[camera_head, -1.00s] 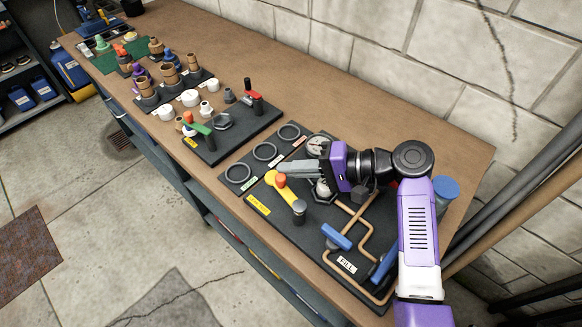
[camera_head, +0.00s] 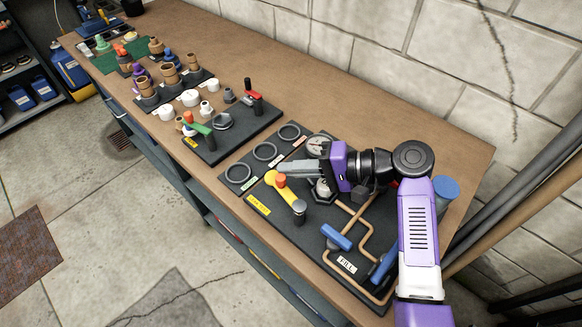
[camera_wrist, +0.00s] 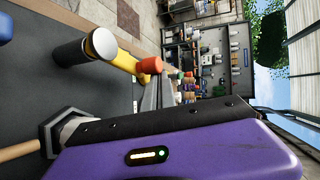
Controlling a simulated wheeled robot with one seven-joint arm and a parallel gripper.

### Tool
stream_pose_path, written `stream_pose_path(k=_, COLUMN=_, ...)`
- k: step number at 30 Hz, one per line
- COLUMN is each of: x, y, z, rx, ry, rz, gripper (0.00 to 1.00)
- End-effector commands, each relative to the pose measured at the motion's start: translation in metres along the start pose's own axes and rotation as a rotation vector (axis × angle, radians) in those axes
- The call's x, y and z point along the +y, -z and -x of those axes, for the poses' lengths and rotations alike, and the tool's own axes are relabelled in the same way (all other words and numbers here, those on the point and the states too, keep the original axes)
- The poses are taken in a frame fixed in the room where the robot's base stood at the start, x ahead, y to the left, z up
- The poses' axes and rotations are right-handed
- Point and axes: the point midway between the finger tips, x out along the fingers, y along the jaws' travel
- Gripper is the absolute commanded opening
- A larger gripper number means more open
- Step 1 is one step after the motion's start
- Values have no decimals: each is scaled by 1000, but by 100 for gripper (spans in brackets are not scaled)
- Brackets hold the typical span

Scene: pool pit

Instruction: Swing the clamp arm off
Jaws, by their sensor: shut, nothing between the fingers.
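The clamp arm looks to be the yellow bar (camera_head: 289,192) on the dark panel. It has an orange knob (camera_head: 280,181) at its far end and a black post with a grey cap (camera_head: 299,210) at its near end. In the wrist view the yellow bar (camera_wrist: 125,60), orange knob (camera_wrist: 150,65) and capped post (camera_wrist: 88,47) show at upper left. My gripper (camera_head: 282,168) is shut and empty, its fingers beside and just behind the knob. Whether they touch it I cannot tell. A hex fitting (camera_head: 322,190) sits under my gripper, partly hidden.
The bench (camera_head: 400,140) behind is clear.

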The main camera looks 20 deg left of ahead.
Motion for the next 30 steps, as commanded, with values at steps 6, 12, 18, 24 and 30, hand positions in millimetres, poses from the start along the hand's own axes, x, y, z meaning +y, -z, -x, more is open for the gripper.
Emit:
stream_pose_path(k=6, x=1, y=1, z=12, rx=2, ry=1, rz=1, gripper=0)
stream_pose_path(k=12, x=1, y=1, z=45, rx=3, ry=1, rz=1, gripper=0)
stream_pose_path(k=18, x=1, y=1, z=70, rx=2, ry=0, rz=1, gripper=0)
stream_pose_path(k=24, x=0, y=0, z=78, rx=0, ry=0, rz=1, gripper=0)
stream_pose_path(k=30, x=0, y=0, z=78, rx=0, ry=0, rz=0, gripper=0)
